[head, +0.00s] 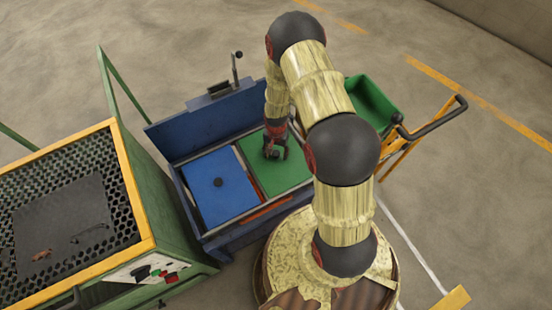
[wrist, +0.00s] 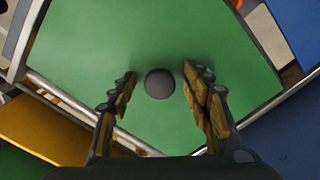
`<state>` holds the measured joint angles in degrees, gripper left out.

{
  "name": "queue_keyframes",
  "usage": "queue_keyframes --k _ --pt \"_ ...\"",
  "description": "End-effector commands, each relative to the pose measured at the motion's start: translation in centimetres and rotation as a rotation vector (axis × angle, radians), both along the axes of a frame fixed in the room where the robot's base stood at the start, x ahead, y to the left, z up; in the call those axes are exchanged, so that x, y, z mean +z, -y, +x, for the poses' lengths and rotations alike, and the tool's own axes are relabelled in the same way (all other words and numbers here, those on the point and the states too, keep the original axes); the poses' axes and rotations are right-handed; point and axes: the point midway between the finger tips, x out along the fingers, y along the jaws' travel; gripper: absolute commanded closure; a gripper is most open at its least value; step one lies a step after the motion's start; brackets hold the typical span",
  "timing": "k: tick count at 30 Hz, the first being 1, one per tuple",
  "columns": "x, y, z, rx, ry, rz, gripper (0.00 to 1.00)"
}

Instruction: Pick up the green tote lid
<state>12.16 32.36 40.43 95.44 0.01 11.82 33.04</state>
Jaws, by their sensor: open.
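The green tote lid (head: 291,177) lies flat in the right half of the blue bin, beside a blue lid (head: 218,187). In the wrist view the green lid (wrist: 160,35) fills most of the picture, with a dark round knob (wrist: 160,84) on it. My gripper (head: 275,152) is over the green lid. In the wrist view its two fingers (wrist: 156,82) are open, one on each side of the knob, with gaps showing between them and it. Whether the fingertips are down at knob height I cannot tell.
The blue bin (head: 210,122) has raised walls and an upright lever (head: 236,68) at the back. A green furnace bench with a yellow-edged mesh top (head: 132,190) stands at left. A green tray (head: 372,102) on a yellow cart is behind my arm at right. Open floor lies beyond.

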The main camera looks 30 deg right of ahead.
Motion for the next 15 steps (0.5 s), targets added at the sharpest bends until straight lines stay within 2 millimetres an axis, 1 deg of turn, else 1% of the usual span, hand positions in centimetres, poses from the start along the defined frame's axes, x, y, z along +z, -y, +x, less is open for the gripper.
queue_keyframes --k 6,15 --pt "-0.05 0.03 0.06 0.000 0.001 0.000 0.51" --pt "-0.04 0.04 0.04 0.000 0.001 0.000 0.68"
